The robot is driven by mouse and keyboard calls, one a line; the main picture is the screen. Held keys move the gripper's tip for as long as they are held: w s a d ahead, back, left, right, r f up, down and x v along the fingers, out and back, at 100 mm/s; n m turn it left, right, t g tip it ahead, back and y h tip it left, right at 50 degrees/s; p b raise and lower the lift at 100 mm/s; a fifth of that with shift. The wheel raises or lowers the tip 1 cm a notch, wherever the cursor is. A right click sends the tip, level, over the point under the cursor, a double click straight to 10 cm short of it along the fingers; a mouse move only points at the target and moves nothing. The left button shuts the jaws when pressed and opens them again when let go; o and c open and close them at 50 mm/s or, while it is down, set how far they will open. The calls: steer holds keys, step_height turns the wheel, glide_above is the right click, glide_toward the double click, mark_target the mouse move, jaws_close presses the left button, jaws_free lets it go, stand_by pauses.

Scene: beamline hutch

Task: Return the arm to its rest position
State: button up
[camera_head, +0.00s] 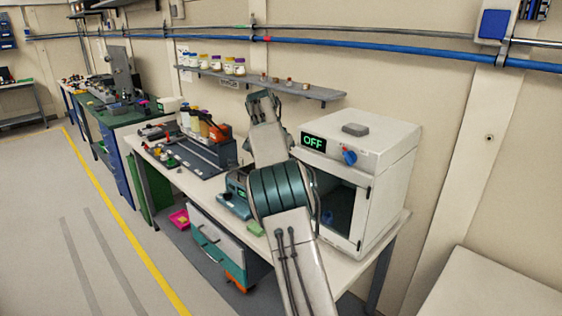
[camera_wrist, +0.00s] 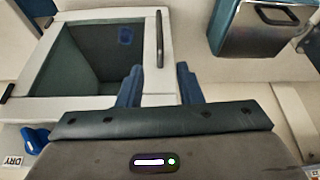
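My arm (camera_head: 297,255) rises from the bottom of the head view and reaches over the bench, in front of the white oven. My gripper shows in the wrist view (camera_wrist: 160,84); its two blue fingers are apart and nothing is held between them. In the head view I cannot make out the fingers. The wrist view faces the oven's white-framed door (camera_wrist: 105,102) with its dark window, beyond the fingers. Whether the fingers touch anything is unclear, but a gap seems to lie between.
The white oven (camera_head: 385,150) with an "OFF" display stands close right of my arm on the bench. A wall shelf (camera_head: 318,93) with jars is behind the arm. Bottles (camera_head: 205,124) and a dark rack (camera_head: 200,155) stand left. Floor at left is free.

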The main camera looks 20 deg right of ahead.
steer(key=s+a+r+n+y, duration=0.2)
steer(key=s+a+r+n, duration=0.1)
steer(key=s, duration=0.8)
steer(key=s+a+r+n+y, duration=0.1)
steer(key=s+a+r+n, duration=0.2)
steer(key=s, duration=0.8)
steer(key=s+a+f+n, duration=0.2)
steer(key=s+f, duration=0.1)
steer(key=s, duration=0.4)
steer(key=s+a+f+n, duration=0.2)
steer(key=s+a+f, duration=0.1)
steer(key=s, duration=0.5)
steer(key=s+a+f+n+t+y, duration=0.1)
steer(key=s+a+f+n, duration=0.1)
steer(key=s+f, duration=0.2)
steer(key=s, duration=0.3)
steer(key=shift+s+a+f, duration=0.3)
steer(key=shift+a, duration=0.1)
